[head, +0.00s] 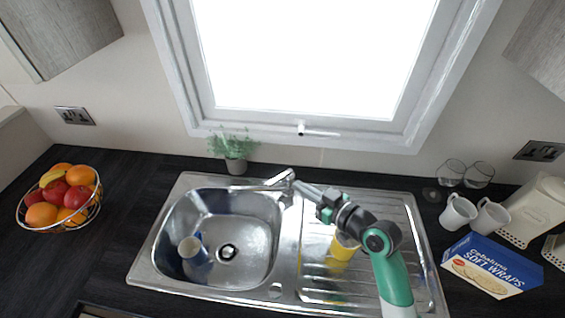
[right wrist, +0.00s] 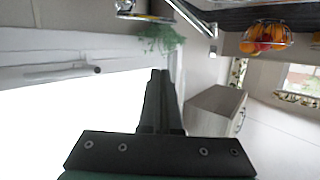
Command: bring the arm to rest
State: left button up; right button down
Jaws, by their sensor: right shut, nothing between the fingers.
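My right arm comes in from the lower right in the head view, over the drainer side of the sink. Its gripper (head: 299,187) points to the upper left, with its fingertips close to the tap in the picture; I cannot tell the gap between them. In the right wrist view the two dark fingers (right wrist: 160,74) lie together, shut with nothing between them. The tap (right wrist: 190,14) shows beyond them at the top of that view. My left gripper is in neither view.
The steel sink (head: 165,215) holds a blue and white cup (head: 193,250). A yellow cup (head: 343,248) stands on the drainer, partly behind my arm. A plant (head: 235,165), fruit basket (head: 60,197), white mugs (head: 458,212), glasses (head: 451,172) and wraps box (head: 492,267) stand around it.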

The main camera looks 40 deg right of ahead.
jog(key=w+a+r+n+t+y, duration=0.15)
jog(key=a+r, duration=0.25)
jog(key=r, duration=0.4)
jog(key=w+a+r+n+t+y, duration=0.15)
jog(key=a+r, duration=0.25)
jog(key=r, duration=0.5)
jog(key=a+r+n+t+y, duration=0.1)
jog(key=a+r+n+t, duration=0.1)
jog(key=a+r, duration=0.45)
jog(key=s+r+m+t+h, duration=0.1)
jog(key=s+r, duration=0.3)
jog(key=r, duration=0.4)
jog(key=s+d+r+m+t+h, duration=0.1)
jog(key=s+r+t, duration=0.3)
jog(key=r, duration=0.4)
jog(key=s+r+m+t+h+p, duration=0.1)
jog(key=s+r+m+t, duration=0.1)
jog(key=s+r, duration=0.3)
notch_tip(320, 180, up, 3)
jog(key=shift+s+d+f+m+h, duration=0.1)
jog(key=shift+s+d+m+h, duration=0.1)
jog(key=shift+d+m+h, duration=0.15)
